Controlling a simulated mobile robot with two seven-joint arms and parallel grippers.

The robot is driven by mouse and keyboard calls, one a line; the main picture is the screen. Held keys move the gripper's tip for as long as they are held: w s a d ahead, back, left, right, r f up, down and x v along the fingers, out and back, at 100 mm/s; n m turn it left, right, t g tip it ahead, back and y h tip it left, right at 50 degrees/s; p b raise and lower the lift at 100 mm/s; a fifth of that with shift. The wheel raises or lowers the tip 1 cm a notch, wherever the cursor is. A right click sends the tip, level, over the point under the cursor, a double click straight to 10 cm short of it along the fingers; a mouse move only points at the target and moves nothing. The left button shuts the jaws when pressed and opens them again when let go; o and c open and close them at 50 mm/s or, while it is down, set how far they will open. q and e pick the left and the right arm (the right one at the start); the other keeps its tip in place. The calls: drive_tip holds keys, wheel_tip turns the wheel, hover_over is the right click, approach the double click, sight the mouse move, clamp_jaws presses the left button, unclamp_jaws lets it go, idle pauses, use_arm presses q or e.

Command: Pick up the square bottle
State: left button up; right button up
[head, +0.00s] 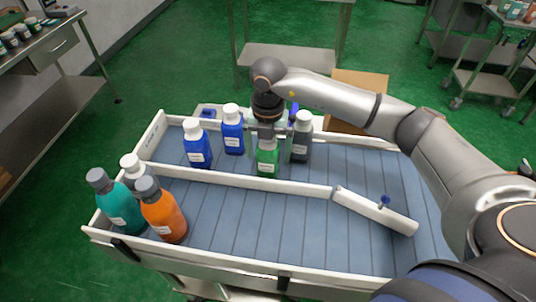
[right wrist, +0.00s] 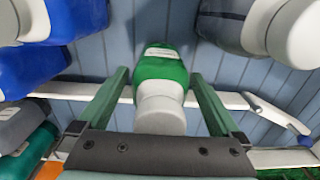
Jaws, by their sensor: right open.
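A green bottle (head: 268,164) with a white label stands on the grey slatted tray top (head: 240,215), behind the white divider rail. My right gripper (head: 270,132) is above it, pointing down. In the right wrist view the green bottle (right wrist: 161,67) and its white cap lie between the two open fingers of my right gripper (right wrist: 157,80), with gaps at both sides. The bottle's cap is hidden by the gripper in the head view. I cannot tell for sure from its outline that this bottle is the square one. My left gripper is not in view.
Two blue bottles (head: 197,148) stand to the left, and a dark grey bottle (head: 301,139) stands close on the right. Teal (head: 122,208), orange (head: 164,215) and white-capped bottles crowd the left end. A hinged white bar (head: 375,211) lies at right. The front middle is clear.

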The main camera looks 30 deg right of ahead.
clamp_jaws()
idle(0.8)
